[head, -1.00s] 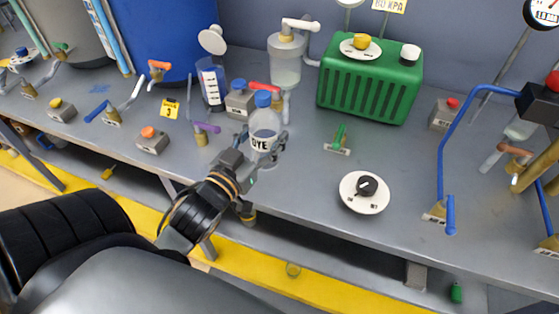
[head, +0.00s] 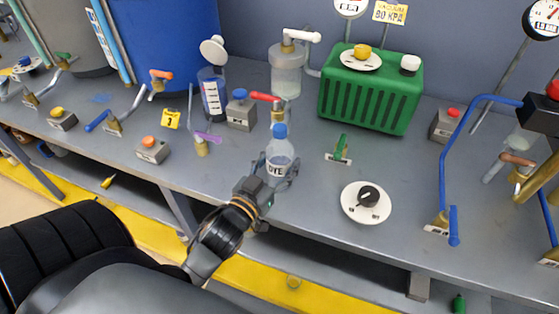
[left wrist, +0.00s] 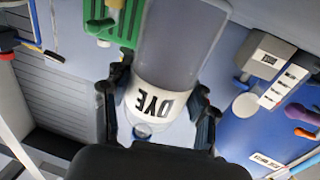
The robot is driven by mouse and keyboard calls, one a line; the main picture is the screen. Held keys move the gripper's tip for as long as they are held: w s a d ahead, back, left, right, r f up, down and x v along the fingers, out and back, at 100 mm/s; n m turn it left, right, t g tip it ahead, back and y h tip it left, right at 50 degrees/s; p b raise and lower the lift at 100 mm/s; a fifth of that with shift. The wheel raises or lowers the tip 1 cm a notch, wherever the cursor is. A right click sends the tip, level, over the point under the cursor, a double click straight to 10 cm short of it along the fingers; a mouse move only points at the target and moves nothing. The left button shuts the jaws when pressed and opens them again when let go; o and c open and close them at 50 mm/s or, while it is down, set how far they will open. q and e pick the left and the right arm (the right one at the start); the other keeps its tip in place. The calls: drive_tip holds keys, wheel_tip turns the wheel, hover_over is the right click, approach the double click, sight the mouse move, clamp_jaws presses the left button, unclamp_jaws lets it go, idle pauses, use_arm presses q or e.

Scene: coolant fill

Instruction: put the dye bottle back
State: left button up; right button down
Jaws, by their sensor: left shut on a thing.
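The dye bottle (head: 280,150) is clear with a blue cap and a white DYE label. It is upright in the head view, near the front of the grey bench (head: 310,215). My left gripper (head: 278,174) is shut around its lower body. I cannot tell whether its base touches the bench. In the left wrist view the bottle (left wrist: 178,45) shows between the two dark fingers (left wrist: 160,112), with its label upside down. My right gripper is not in view.
Behind the bottle stand a red-handled valve (head: 265,97) and a clear reservoir (head: 287,72). To the right are a small green switch (head: 340,149), a white dial (head: 366,203) and a green ribbed box (head: 368,95). A graduated cylinder (head: 212,95) stands left. Bare bench lies around the dial.

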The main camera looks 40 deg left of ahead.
use_arm(q)
drive_tip(key=o, duration=1.4)
drive_tip(key=shift+f, duration=0.1)
drive_tip(key=shift+o, duration=0.9)
drive_tip(key=shift+r, duration=0.2)
drive_tip(key=shift+s+f, duration=0.1)
drive_tip(key=shift+s, duration=0.2)
drive_tip(key=s+d+b, duration=0.1)
drive_tip(key=s, duration=1)
drive_tip(key=shift+s+b, duration=0.25)
drive_tip(key=shift+b, duration=0.1)
